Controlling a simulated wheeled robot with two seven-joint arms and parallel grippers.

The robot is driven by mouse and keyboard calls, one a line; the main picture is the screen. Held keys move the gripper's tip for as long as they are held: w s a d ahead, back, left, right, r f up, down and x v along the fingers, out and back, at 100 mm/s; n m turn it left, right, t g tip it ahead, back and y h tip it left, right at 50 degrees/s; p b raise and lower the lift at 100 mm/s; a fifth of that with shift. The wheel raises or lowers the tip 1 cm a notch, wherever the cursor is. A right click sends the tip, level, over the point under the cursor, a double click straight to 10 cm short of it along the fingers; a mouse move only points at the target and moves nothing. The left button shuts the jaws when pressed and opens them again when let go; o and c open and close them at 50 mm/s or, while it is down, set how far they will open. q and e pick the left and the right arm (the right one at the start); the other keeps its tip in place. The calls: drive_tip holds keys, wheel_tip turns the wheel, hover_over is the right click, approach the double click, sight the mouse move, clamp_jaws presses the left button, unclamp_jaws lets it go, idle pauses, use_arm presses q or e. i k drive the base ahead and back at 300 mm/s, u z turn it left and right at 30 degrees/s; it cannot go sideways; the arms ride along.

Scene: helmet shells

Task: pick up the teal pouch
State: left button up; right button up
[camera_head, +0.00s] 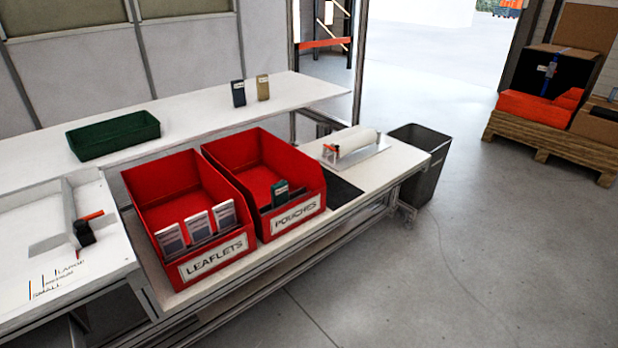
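A small dark teal pouch (281,188) with a pale label stands near the front of the right red bin (310,178), whose front label reads "POUCHES". Its lower part is hidden by the bin's front wall. On the raised white shelf, a dark slate packet (238,94) stands upright beside a tan packet (263,88). Neither of my grippers is in view.
The left red bin (145,224), labelled "LEAFLETS", holds several leaflets and adjoins the pouch bin. A green tray (112,136) sits on the shelf (185,112).

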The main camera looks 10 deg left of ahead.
sight(279, 191)
drive_tip(key=u, duration=0.6)
drive_tip(key=i, duration=1.7)
drive_tip(key=u, duration=0.9)
